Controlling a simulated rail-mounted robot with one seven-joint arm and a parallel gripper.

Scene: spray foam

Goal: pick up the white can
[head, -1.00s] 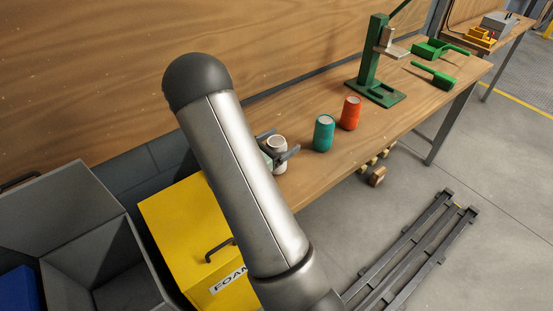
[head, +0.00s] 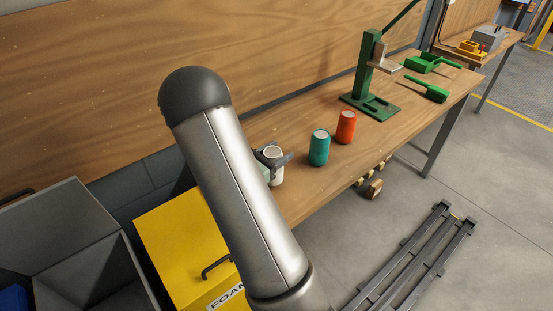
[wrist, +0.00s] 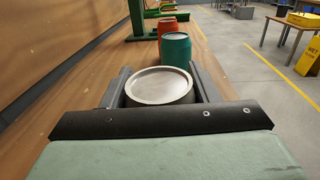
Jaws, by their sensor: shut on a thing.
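The white can (head: 277,174) stands upright at the near end of the wooden bench, partly hidden behind my arm in the head view. In the wrist view its round pale top (wrist: 160,86) sits between the two dark fingers. My gripper (head: 274,157) is shut on the white can, one finger on each side of it; the wrist view also shows my gripper (wrist: 162,90) around it. I cannot tell whether the can's base touches the bench.
A teal can (head: 319,148) and an orange can (head: 345,127) stand just beyond on the bench (head: 310,190). A green press (head: 370,80) is farther back. A yellow FOAM box (head: 180,250) and a grey bin (head: 75,240) are at the lower left.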

